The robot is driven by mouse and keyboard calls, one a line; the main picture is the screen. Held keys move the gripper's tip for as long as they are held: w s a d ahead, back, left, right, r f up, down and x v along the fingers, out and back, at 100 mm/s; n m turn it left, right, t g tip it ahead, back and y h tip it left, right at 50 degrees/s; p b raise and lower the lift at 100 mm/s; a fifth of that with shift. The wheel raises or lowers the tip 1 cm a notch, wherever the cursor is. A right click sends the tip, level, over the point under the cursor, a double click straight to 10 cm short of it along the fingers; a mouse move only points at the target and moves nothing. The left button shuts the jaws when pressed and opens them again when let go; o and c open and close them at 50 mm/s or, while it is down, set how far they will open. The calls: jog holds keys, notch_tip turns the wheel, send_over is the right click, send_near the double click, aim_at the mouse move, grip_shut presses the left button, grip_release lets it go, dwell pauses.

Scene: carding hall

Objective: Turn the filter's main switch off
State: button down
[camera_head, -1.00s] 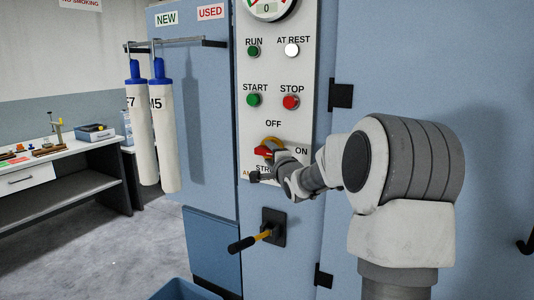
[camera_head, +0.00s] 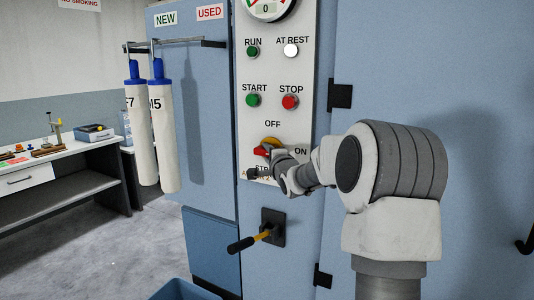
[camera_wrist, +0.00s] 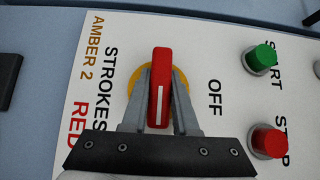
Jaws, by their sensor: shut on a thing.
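The main switch is a red handle (camera_wrist: 160,85) with a white line, on a yellow disc (camera_wrist: 182,82). In the head view the switch (camera_head: 262,150) sits below the word OFF and left of the word ON. My gripper (camera_wrist: 162,78) is shut on the red handle, one grey finger on each side. The white line is on the handle's lower half in the wrist view, away from OFF and toward the ON side. The ON lettering is hidden behind my gripper in the wrist view. In the head view my gripper partly covers the switch.
The green START button (camera_head: 253,100) and red STOP button (camera_head: 290,102) are above the switch. A lever with a black grip (camera_head: 241,245) sticks out below. Two white filter sleeves (camera_head: 152,130) hang at the left. A blue bin (camera_head: 184,290) stands below.

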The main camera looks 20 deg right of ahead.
jog(key=shift+r+p, duration=0.15)
jog(key=shift+p, duration=0.35)
jog(key=p, duration=0.1)
jog(key=n+g+p, duration=0.1)
jog(key=p, duration=0.1)
jog(key=shift+r+g, duration=0.2)
jog(key=shift+g, duration=0.1)
jog(key=n+g+p, duration=0.1)
jog(key=n+p, duration=0.1)
jog(key=shift+a+g+p, duration=0.1)
jog(key=shift+g+p, duration=0.2)
jog(key=shift+g, duration=0.1)
jog(key=shift+a+f+n+g+h, duration=0.1)
jog(key=shift+f+n+g+h, duration=0.25)
jog(key=shift+n+g, duration=0.45)
jog(key=n+g+h, duration=0.1)
jog(key=g, duration=0.1)
jog(key=shift+g, duration=0.3)
jog(key=n+g+h+p, duration=0.1)
jog(key=n+g+p, duration=0.1)
jog(key=shift+r+g+h, duration=0.15)
jog(key=shift+g+h, duration=0.15)
jog(key=shift+h, duration=0.05)
jog(key=shift+n+g+h+p, duration=0.7)
jog(key=shift+g+p, duration=0.3)
jog(key=shift+p, duration=0.1)
jog(key=shift+d, duration=0.2)
